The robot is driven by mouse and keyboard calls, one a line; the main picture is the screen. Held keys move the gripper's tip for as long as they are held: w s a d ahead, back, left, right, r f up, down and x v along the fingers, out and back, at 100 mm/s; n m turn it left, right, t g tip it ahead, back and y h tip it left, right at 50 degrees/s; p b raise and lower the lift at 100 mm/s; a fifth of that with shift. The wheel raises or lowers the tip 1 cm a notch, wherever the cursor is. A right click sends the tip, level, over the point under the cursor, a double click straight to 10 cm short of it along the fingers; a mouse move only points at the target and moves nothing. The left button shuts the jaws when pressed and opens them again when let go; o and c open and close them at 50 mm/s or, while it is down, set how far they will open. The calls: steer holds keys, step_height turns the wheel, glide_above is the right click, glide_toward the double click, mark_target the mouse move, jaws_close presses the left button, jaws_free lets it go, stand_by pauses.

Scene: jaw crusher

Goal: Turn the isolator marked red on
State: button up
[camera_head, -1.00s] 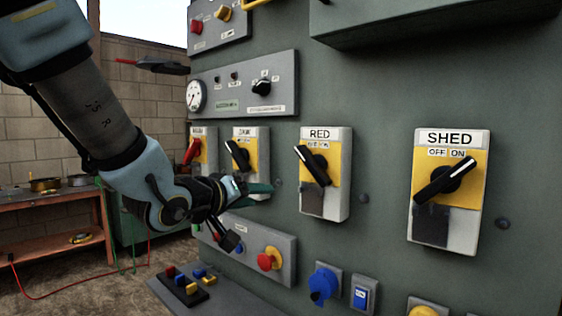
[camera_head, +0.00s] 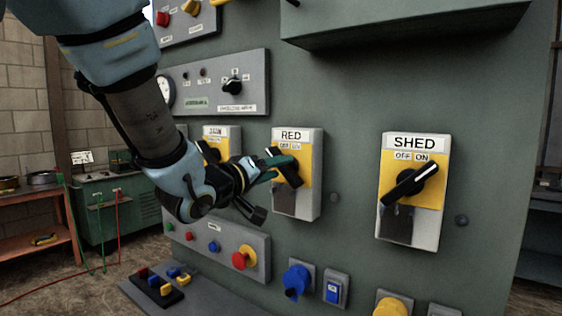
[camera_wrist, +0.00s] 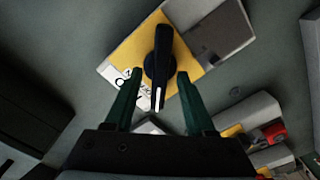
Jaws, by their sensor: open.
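The isolator marked RED (camera_head: 310,175) is a white box with a yellow plate on the grey panel. Its black handle (camera_head: 291,174) slants from upper left to lower right, its white-marked end up left by the OFF label. My gripper (camera_head: 279,168) is open at that handle, with its green fingers partly covering it. In the wrist view, the black handle (camera_wrist: 158,60) lies between the two fingers of my gripper (camera_wrist: 156,88), with a gap showing on both sides. Its white-marked end points toward my palm.
The SHED isolator (camera_head: 422,220) is to the right, and another isolator (camera_head: 221,133) is close on the left, partly behind my arm. A grey housing (camera_head: 410,25) juts out above.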

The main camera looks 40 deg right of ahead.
steer(key=shift+x, duration=1.05)
steer(key=shift+c, duration=0.2)
jaws_close()
